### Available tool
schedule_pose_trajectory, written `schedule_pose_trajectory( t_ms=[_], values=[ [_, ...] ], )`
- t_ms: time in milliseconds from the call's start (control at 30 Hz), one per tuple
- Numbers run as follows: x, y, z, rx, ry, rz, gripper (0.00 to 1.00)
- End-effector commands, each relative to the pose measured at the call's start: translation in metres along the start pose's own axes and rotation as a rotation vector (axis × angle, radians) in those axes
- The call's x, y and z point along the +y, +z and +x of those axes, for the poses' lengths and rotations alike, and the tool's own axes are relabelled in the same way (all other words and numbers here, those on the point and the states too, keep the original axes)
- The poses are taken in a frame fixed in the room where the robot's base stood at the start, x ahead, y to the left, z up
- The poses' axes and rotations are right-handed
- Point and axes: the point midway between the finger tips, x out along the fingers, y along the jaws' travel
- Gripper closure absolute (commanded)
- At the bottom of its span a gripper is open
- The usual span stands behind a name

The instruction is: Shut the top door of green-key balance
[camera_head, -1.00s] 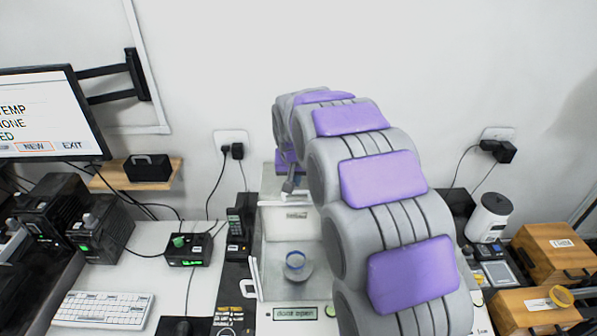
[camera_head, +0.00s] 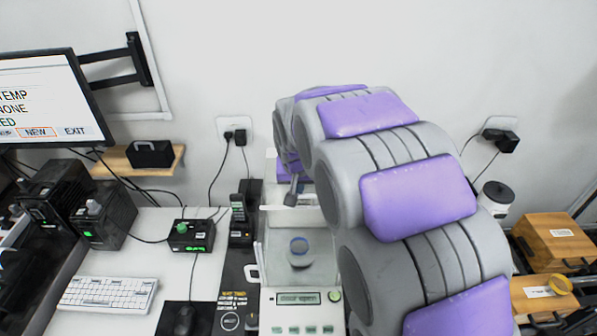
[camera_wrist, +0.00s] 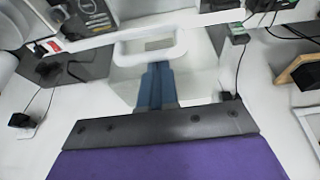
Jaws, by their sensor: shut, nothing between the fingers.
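The balance with the green key (camera_head: 335,296) stands on the table in the middle of the head view, partly hidden by my arm. Its display (camera_head: 298,298) appears to read "door open". A dish with a blue ring (camera_head: 299,247) is inside its chamber. A white bar (camera_head: 290,208), apparently part of the top door, crosses above the chamber. My gripper (camera_head: 291,192) is shut and empty, just above and behind this bar. In the wrist view, the shut blue-grey fingers (camera_wrist: 157,80) point at a white loop handle (camera_wrist: 150,58). I cannot tell whether they touch it.
Wooden boxes (camera_head: 555,240) and a white cylindrical device (camera_head: 496,197) stand to the right. The white wall is behind.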

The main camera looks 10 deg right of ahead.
Motion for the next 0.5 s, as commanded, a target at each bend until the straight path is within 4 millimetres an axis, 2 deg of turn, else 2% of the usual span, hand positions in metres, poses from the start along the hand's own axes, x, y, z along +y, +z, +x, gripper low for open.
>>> schedule_pose_trajectory(
  t_ms=[100,233,500],
  values=[
    [0.001,0.028,-0.011,-0.003,-0.001,0.0,1.0],
    [0.002,0.053,-0.021,0.0,-0.002,0.0,1.0],
    [0.0,0.093,-0.034,-0.002,-0.001,-0.001,1.0]
  ],
)
